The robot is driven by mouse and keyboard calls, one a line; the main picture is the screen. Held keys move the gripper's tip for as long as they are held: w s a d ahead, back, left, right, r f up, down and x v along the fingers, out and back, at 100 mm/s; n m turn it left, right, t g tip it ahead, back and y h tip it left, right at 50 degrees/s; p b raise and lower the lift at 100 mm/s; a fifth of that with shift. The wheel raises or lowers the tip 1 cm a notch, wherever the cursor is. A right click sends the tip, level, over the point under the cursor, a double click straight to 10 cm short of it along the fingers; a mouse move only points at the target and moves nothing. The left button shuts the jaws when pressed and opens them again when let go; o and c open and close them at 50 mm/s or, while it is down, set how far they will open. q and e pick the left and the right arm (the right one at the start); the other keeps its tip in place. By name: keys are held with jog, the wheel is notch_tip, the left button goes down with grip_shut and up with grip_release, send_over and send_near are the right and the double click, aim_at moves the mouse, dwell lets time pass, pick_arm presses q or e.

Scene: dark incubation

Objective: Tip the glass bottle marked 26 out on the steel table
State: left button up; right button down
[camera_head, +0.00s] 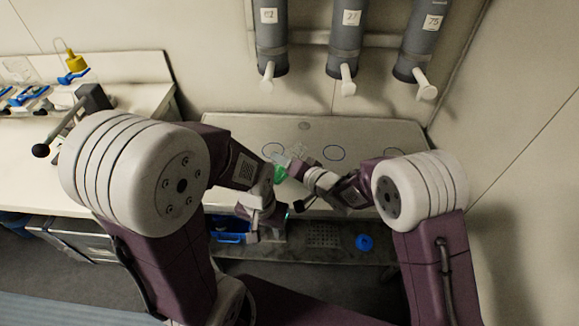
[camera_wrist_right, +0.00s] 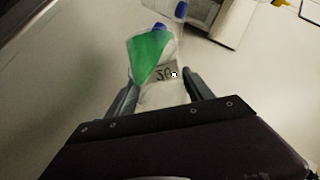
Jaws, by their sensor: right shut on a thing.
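My right gripper (camera_wrist_right: 160,92) is shut on a clear glass bottle (camera_wrist_right: 148,88) with green liquid. Its label (camera_wrist_right: 165,74) appears upside down; it looks like 20 or 26, and I cannot tell which. The liquid lies slanted towards the bottle's far end, so the bottle is tilted. In the head view the green of the bottle (camera_head: 280,173) shows above the front edge of a pale table (camera_head: 230,128), near my right gripper (camera_head: 293,168). My left gripper (camera_head: 247,223) is lower and seems open and empty. Whether the bottle touches anything is hidden.
Grey tubes marked 62 (camera_head: 268,40), 27 (camera_head: 346,40) and 75 (camera_head: 424,45) hang on the back wall. Outlined circles mark the pale table. A blue tray (camera_head: 229,228) and a round blue thing (camera_head: 364,242) are on a lower dark shelf. A bench (camera_head: 140,100) stands left.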

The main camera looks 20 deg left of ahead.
jog(key=shift+r, duration=0.1)
jog(key=shift+r+p, duration=0.3)
jog(key=shift+p, duration=0.4)
jog(key=shift+s+a+r+m+y+p, duration=0.15)
jog(key=shift+r+m+y+p, duration=0.1)
jog(key=shift+m+y+p, duration=0.25)
jog(key=shift+r+m+g+p, duration=0.3)
jog(key=shift+r+m+p, duration=0.1)
jog(key=shift+p, duration=0.4)
jog(key=shift+s+a+r+m+y+p, duration=0.15)
jog(key=shift+m+y+p, duration=0.15)
jog(key=shift+y+p, duration=0.15)
